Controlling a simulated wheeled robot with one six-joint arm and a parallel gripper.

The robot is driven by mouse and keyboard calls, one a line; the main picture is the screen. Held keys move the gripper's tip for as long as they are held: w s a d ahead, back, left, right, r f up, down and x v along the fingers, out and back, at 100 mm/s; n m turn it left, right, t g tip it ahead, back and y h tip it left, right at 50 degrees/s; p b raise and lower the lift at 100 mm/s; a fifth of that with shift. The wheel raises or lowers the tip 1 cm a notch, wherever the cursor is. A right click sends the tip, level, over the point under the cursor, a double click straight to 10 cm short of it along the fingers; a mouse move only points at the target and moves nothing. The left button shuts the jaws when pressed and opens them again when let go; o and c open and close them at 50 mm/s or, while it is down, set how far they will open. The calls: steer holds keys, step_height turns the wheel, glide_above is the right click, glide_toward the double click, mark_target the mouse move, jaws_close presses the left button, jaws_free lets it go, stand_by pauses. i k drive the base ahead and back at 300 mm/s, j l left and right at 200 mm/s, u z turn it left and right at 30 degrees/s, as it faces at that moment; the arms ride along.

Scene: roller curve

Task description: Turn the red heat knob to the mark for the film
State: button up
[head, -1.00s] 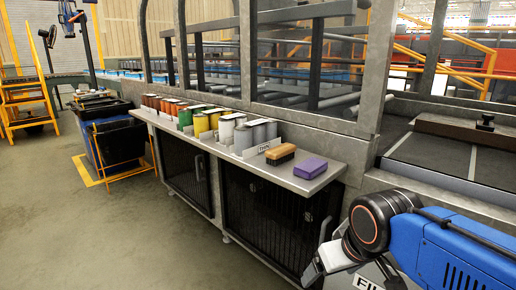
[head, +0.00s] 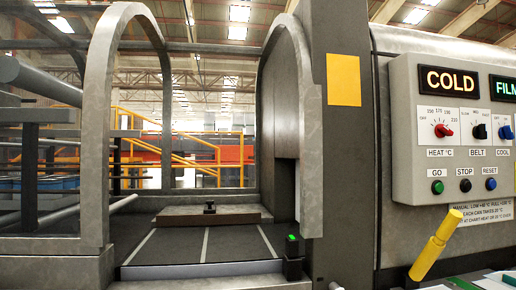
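The red heat knob (head: 443,130) sits on a white dial plate marked HEAT °C, on the grey control panel (head: 405,165) at the right in the head view. Numbers and tick marks fan out above the knob. They are too small to read surely, and I cannot tell exactly where its pointer stands. A lit display above it reads COLD (head: 450,80). A green display beside it, cut by the picture edge, begins FILM (head: 504,88). My gripper is not in view now.
A dark belt knob (head: 479,131) and a blue cool knob (head: 506,132) sit right of the heat knob. Below are green GO (head: 437,187), black STOP (head: 465,185) and blue RESET (head: 490,184) buttons. A yellow-handled lever (head: 436,245) rises in front of the panel's lower part.

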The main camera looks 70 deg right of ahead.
mark_target(441, 131)
steer(key=k, duration=1.3)
steer(key=k+l+z, duration=0.1)
steer(key=k+z, duration=0.15)
steer(key=k, duration=0.15)
steer(key=k+l+z, duration=0.2)
steer(key=k, duration=0.15)
steer(key=k+l+z, duration=0.25)
steer(key=k, duration=0.15)
steer(key=z, duration=2.3)
